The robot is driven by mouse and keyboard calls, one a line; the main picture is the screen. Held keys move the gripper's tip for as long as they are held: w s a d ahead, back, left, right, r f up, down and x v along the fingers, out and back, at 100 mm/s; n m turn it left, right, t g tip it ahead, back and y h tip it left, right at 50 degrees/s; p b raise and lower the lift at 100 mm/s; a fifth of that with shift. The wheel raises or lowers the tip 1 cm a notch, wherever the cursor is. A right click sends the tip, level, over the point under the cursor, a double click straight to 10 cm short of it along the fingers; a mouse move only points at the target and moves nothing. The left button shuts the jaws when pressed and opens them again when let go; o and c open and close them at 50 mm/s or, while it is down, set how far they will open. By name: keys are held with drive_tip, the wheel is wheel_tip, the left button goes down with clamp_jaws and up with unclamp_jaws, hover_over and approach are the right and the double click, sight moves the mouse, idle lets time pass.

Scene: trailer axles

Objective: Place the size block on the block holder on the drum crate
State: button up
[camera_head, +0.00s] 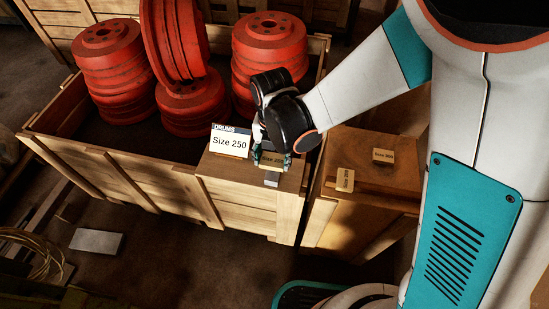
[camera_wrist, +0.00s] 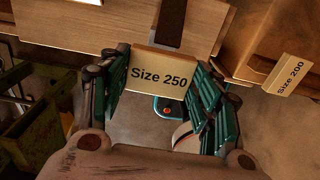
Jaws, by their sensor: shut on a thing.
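My gripper (camera_head: 271,155) is shut on a wooden size block (camera_wrist: 158,75) marked "Size 250". The fingers grip its left and right ends in the wrist view. In the head view the block (camera_head: 272,158) is small and partly hidden by the fingers. The block holder (camera_head: 272,180), a small grey metal piece, is on the front corner platform of the wooden drum crate (camera_head: 237,194). The holder shows as a dark strip (camera_wrist: 168,24) right above the block in the wrist view. I cannot tell whether block and holder touch.
A white "DRUMS Size 250" sign (camera_head: 230,142) stands just left of my gripper. Several red drums (camera_head: 190,102) fill the crate behind. A wooden box (camera_head: 365,210) to the right carries other size blocks, one marked "Size 200" (camera_wrist: 289,77).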

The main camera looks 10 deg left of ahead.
sight(273, 172)
drive_tip(key=shift+f+b, duration=1.7)
drive_tip(key=shift+f, duration=1.1)
drive_tip(key=shift+r, duration=0.1)
drive_tip(key=o, duration=1.1)
drive_tip(key=shift+c, duration=0.2)
wheel_tip(273, 172, up, 12)
drive_tip(key=p, duration=0.5)
